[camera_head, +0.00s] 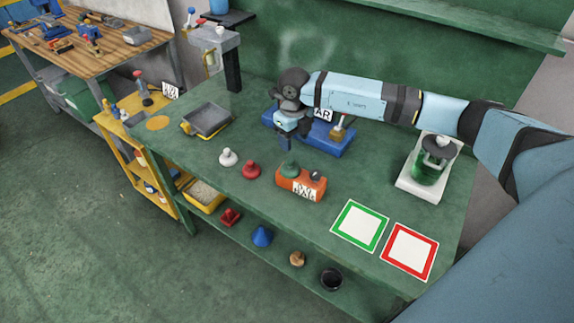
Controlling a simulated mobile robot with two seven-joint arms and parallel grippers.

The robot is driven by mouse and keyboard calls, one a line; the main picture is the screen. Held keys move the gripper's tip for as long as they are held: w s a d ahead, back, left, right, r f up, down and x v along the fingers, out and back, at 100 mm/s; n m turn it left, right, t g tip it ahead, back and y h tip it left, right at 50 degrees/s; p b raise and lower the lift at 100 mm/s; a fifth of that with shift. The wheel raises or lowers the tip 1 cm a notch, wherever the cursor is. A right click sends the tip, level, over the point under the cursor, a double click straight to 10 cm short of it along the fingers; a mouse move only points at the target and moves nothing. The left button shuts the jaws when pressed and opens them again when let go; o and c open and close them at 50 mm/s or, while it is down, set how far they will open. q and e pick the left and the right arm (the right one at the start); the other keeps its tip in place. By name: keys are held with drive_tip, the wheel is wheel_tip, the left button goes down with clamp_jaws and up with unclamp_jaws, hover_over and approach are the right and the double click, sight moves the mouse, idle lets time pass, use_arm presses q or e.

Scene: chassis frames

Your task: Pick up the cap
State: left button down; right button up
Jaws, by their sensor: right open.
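Several small cap-like pieces stand on the green table, and I cannot tell for sure which one is the cap. A green dome-shaped piece (289,169) sits on the left part of an orange block (302,189) that bears a printed marker. A white knobbed piece (228,158) and a red knobbed piece (251,170) stand to the left of the block. My right gripper (286,145) points down, open and empty, behind and above the green piece, and looks apart from it. My left gripper is not in view.
A blue tray (342,150) lies behind my right gripper. A grey tray (207,120) is at the left. A green jar (430,170) stands on a white base at the right. Green-framed (360,226) and red-framed (409,251) squares lie at the front right. The lower shelf holds small parts.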

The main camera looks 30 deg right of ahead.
sight(291, 160)
wheel_tip(291, 160, down, 4)
drive_tip(key=shift+a+r+p, duration=0.1)
drive_tip(key=shift+p, duration=0.2)
drive_tip(key=f, duration=0.1)
drive_tip(key=f+p, duration=0.1)
drive_tip(key=f, duration=0.2)
drive_tip(key=shift+w+a+f+p, duration=0.25)
drive_tip(key=shift+p, duration=0.05)
drive_tip(key=shift+f, duration=0.4)
drive_tip(key=shift+c, duration=0.4)
clamp_jaws()
